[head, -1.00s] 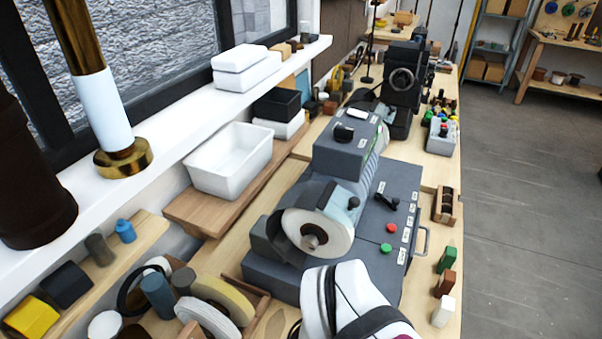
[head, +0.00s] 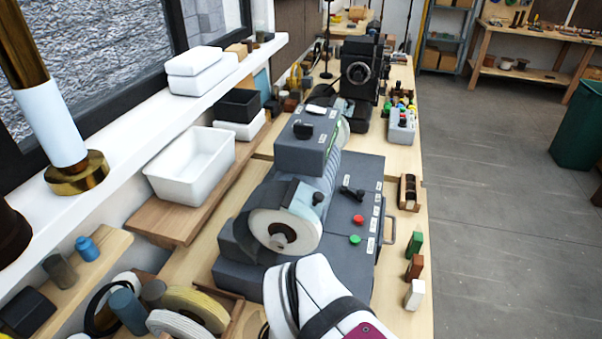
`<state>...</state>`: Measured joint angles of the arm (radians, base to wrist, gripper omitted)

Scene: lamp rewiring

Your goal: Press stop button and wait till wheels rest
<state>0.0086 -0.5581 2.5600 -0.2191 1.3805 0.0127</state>
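A grey bench grinder (head: 334,180) stands on the wooden workbench. Its near pale grinding wheel (head: 285,232) faces me, partly covered by a grey guard. Part of a far wheel (head: 342,132) shows behind the motor housing. These stills do not show whether the wheels turn. A red button (head: 358,219) and a green button (head: 354,240) sit on the grey base, right of the near wheel, beside small white labels. A black lever switch lies above the red button. My white arm with a black band covers the bottom middle, in front of the grinder's base. My gripper's fingers are not visible.
A white tray (head: 192,165) sits on a wooden board left of the grinder. Green, brown and white blocks stand along the bench's right edge. Rings and rolls (head: 195,305) lie at lower left. A dark machine (head: 360,75) stands behind. Grey floor is clear at right.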

